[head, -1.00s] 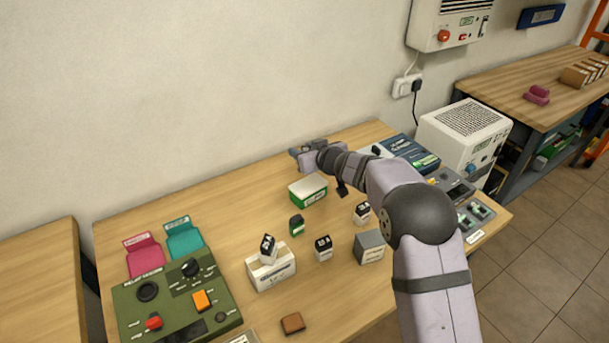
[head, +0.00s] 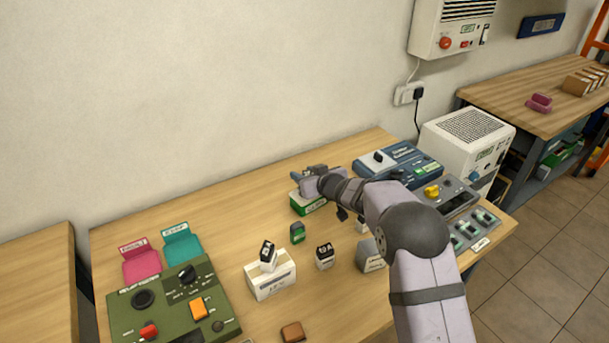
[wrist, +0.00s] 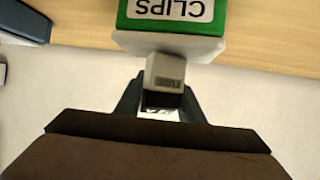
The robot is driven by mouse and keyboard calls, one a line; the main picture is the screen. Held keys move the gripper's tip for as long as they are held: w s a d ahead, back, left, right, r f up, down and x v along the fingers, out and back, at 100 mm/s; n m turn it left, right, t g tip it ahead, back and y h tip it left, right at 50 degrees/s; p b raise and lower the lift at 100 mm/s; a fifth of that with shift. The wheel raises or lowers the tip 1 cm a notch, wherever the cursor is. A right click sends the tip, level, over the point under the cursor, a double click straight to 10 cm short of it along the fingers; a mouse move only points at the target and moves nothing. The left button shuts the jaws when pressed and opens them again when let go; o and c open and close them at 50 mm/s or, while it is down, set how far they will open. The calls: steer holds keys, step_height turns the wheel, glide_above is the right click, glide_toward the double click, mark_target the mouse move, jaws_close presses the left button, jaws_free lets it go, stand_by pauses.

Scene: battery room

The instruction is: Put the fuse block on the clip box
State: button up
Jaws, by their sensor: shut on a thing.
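The clip box (head: 312,207) stands on the table near the wall, green-sided with a white top. In the wrist view the clip box (wrist: 172,20) shows its green side with an upside-down CLIPS label, and its pale top edge. My gripper (head: 308,183) is low over the box and hides much of its top. In the wrist view my gripper (wrist: 163,88) is shut on the fuse block (wrist: 165,72), a small pale grey block with a dark label. The block overlaps the box's pale top in that view. I cannot tell whether they touch.
To the right stand a blue device (head: 400,160) and a grey switch panel (head: 465,205). In front are a small green block (head: 297,233), a white box (head: 271,277) with a small block on it, another small block (head: 324,256) and a grey box (head: 369,256). Bare table lies left of the clip box.

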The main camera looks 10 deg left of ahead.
steer(key=shift+f, duration=0.1)
steer(key=o, duration=1.1)
steer(key=shift+r, duration=0.2)
steer(key=b+v, duration=0.1)
steer(key=v, duration=1.1)
steer(key=shift+b, duration=0.3)
steer(key=shift+d+f, duration=0.1)
